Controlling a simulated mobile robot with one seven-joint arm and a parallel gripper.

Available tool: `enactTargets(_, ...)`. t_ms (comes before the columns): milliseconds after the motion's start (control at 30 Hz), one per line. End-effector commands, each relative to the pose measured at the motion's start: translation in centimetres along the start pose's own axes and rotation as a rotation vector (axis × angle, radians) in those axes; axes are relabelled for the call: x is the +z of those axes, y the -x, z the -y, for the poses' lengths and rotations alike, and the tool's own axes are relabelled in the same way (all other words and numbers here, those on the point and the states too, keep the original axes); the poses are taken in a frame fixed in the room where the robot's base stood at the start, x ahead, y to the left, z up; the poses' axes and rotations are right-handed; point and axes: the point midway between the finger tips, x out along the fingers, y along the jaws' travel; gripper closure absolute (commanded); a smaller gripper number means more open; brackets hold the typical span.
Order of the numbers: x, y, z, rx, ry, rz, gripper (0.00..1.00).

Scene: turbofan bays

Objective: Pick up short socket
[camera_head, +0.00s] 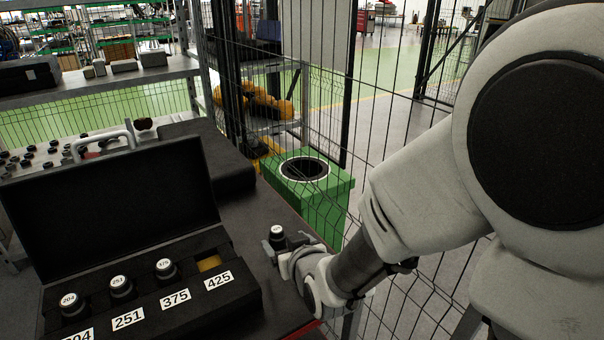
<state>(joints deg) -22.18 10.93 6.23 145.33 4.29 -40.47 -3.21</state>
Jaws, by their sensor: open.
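A short dark socket (277,233) with a pale marked top stands upright at the right side of the dark table. My gripper (284,246) is at this socket, with its fingers around or just beside it. The gripper is open; I cannot tell whether a finger touches the socket. The socket's lower part is hidden by the gripper. An open black case (112,205) holds three more dark sockets, at the labels 204 (72,304), 251 (121,287) and 375 (166,268). The slot at label 425 (209,263) is empty and shows yellow.
A green box (307,187) with a round dark opening stands beyond the table. A wire mesh fence (385,120) runs along the right. Shelves (105,75) with boxes are behind.

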Motion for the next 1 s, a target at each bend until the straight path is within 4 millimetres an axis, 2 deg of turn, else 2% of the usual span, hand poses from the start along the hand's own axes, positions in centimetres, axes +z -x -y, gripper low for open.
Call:
enactTargets(100,0.1,-1.6,0.0,0.0,0.0,0.001,0.16)
enactTargets(367,0.1,-2.9,0.0,0.0,0.0,0.0,0.16)
enactTargets(700,0.1,-6.9,-0.1,0.0,0.001,0.0,0.16)
enactTargets(1000,0.1,-7.6,-0.1,0.0,0.001,-0.001,0.16)
